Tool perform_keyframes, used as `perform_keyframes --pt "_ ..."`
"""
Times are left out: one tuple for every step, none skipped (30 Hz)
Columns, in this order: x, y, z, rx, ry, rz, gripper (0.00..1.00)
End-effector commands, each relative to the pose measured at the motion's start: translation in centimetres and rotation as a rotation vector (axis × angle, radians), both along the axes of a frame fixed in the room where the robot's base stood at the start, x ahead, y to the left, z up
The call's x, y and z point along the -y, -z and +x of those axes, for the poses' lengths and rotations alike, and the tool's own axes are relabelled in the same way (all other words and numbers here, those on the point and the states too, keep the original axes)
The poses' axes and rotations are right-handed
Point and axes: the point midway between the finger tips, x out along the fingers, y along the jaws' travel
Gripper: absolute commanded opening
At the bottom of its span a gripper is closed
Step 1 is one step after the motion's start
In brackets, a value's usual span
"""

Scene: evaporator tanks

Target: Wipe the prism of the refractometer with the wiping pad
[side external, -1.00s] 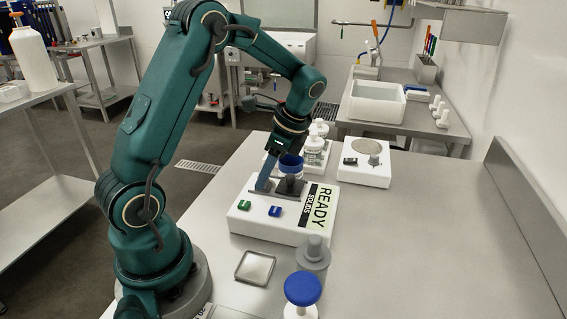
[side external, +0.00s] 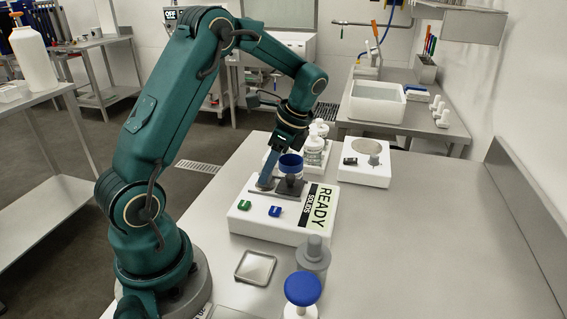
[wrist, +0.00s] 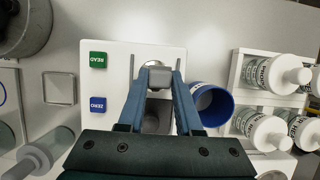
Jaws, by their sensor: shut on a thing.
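The refractometer (side external: 262,226) is a white box with a green READ button, a blue ZERO button and a display showing READY. Its prism area lies in a pale round ring (wrist: 154,64) on the top, mostly covered from view. My gripper (wrist: 160,78) is shut on a small grey block, the wiping pad (wrist: 160,77), right over that ring. In the side view the fingertips (side external: 266,182) are low at the ring, left of a dark plate with a grey knob (side external: 290,186). I cannot tell whether the pad touches the prism.
A blue cup (wrist: 215,104) stands close behind the refractometer, near a rack of white bottles (wrist: 262,75). An empty-looking square tray (side external: 255,267), a grey knobbed piece (side external: 313,255) and a blue-topped piece (side external: 302,289) stand in front.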

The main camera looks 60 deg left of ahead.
Motion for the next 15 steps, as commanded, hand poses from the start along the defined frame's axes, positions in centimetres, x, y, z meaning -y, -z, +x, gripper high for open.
perform_keyframes --pt "-0.3 0.0 0.2 0.001 -0.002 0.001 0.00" --pt "-0.4 0.0 0.4 0.001 -0.002 0.001 0.00" --pt "-0.1 0.0 0.1 0.000 0.001 0.000 0.00" --pt "0.0 0.0 0.0 0.000 0.001 0.000 0.00" --pt "0.2 0.0 -0.2 -0.001 0.002 -0.001 0.00" --pt "0.3 0.0 -0.3 0.000 0.002 0.000 0.00" --pt "0.5 0.0 -0.4 0.000 0.002 0.000 0.00" --pt "0.6 0.0 -0.6 0.000 0.001 0.000 0.00" --pt "0.8 0.0 -0.7 0.000 0.001 0.000 0.00" --pt "0.9 0.0 -0.9 -0.001 0.002 -0.001 0.00" --pt "1.1 0.0 -1.0 -0.001 0.002 -0.001 0.00" --pt "1.2 0.0 -1.2 -0.001 0.002 -0.001 0.00" --pt "1.3 0.0 -1.4 -0.001 0.002 -0.001 0.00" --pt "1.3 -0.2 -1.3 0.001 0.000 0.001 0.00" --pt "1.3 -0.2 -1.3 0.001 0.000 0.001 0.00"
